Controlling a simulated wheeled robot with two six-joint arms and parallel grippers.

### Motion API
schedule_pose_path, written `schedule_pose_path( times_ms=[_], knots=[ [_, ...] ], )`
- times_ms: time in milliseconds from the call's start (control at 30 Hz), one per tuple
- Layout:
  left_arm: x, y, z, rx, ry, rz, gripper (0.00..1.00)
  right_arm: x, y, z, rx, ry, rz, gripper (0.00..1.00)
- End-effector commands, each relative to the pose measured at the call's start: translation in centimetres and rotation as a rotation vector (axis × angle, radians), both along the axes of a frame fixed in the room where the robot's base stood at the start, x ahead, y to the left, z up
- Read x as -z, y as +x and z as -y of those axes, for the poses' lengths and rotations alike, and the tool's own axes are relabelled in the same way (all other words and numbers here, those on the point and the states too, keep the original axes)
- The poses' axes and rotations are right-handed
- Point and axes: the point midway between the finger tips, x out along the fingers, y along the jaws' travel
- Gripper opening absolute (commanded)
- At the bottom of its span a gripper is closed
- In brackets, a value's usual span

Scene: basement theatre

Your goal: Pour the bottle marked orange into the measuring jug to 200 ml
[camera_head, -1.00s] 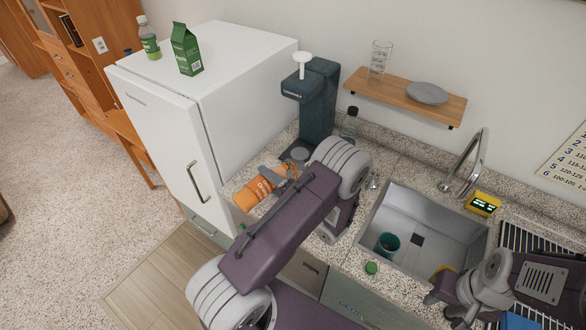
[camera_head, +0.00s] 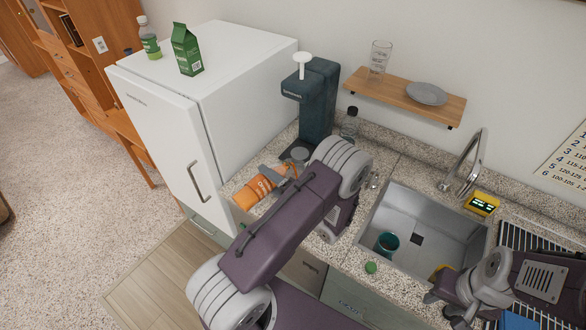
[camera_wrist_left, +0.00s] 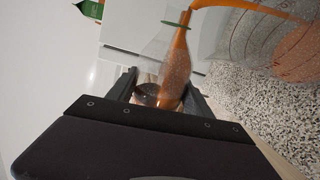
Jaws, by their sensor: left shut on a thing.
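The orange-labelled bottle (camera_head: 256,190) lies tilted over the counter beside the fridge. My left gripper (camera_head: 274,178) is shut on it. In the left wrist view the bottle (camera_wrist_left: 174,80) is between the fingers, and an orange stream runs from its neck to the right. A clear vessel with markings, seemingly the measuring jug (camera_wrist_left: 255,45), stands at the right of that view with orange liquid in it. I cannot read its level. In the head view my left arm hides most of that area. My right gripper (camera_head: 449,309) is at the lower right; its opening is unclear.
The fridge (camera_head: 225,75) bears a green carton (camera_head: 187,50) and a bottle (camera_head: 149,38). A dark machine (camera_head: 318,100) stands behind the held bottle. The sink (camera_head: 430,215) holds a teal cup (camera_head: 386,244). A green cap (camera_head: 371,267) lies on the counter's front.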

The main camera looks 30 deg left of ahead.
Motion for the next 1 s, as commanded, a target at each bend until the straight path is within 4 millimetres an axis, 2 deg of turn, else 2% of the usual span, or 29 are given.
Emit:
schedule_pose_path(
  times_ms=[1000],
  knots=[
    [-0.32,0.03,0.00,0.000,0.008,-0.026,0.00,-0.51,0.00,0.00,0.000,0.000,0.000,0.36]
  ],
)
